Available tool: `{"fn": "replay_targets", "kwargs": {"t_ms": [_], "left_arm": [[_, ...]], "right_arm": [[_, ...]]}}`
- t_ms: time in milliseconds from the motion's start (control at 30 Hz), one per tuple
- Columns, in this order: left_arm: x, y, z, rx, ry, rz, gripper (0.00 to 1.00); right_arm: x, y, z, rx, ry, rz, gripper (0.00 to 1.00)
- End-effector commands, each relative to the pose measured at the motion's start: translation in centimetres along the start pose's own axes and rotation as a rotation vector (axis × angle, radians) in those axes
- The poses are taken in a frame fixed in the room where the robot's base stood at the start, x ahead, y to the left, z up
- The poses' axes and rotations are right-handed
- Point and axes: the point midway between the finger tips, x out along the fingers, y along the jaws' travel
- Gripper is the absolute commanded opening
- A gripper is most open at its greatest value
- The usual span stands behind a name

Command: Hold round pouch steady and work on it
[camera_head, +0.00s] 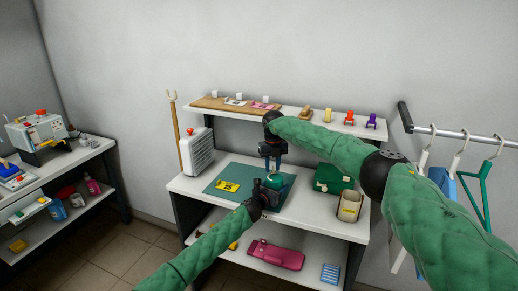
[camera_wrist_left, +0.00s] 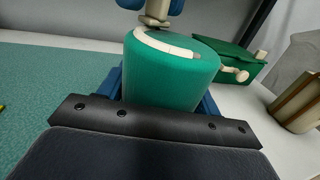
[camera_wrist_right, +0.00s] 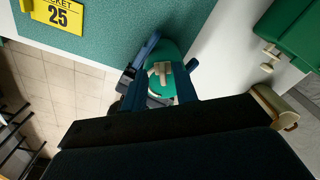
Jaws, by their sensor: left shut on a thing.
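The round pouch (camera_head: 277,181) is a green drum shape with a pale curved strip on its top. It stands upright at the right part of the teal mat and fills the middle of the left wrist view (camera_wrist_left: 172,80). My left gripper (camera_head: 270,187) is shut on its sides, one blue finger on each side. My right gripper (camera_head: 273,163) points down just above the pouch, its fingers apart. A beige tab (camera_wrist_right: 160,70) rises from the pouch top between the right fingers. Whether they touch the tab is hard to tell.
The teal mat (camera_head: 215,183) holds a yellow ticket (camera_head: 228,186) marked 25. A green case (camera_head: 333,179) and a beige bin (camera_head: 349,206) stand to the right. A white heater-like box (camera_head: 198,151) stands left. The raised shelf behind holds small items. A pink bag (camera_head: 275,255) lies below.

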Motion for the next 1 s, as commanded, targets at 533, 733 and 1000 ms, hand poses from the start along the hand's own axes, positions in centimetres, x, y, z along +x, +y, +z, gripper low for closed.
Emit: {"fn": "replay_targets", "kwargs": {"t_ms": [533,733,1000], "left_arm": [[0.0,0.1,-0.1,0.001,0.001,0.002,0.42],[0.0,0.1,-0.1,0.001,0.001,0.002,0.42],[0.0,0.1,-0.1,0.001,0.001,0.002,0.42]], "right_arm": [[0.0,1.4,-0.4,-0.506,0.000,-0.001,0.29],[0.0,1.8,-0.6,-0.698,0.000,-0.003,0.29],[0.0,2.2,-1.2,-0.956,-0.001,-0.003,0.29]]}}
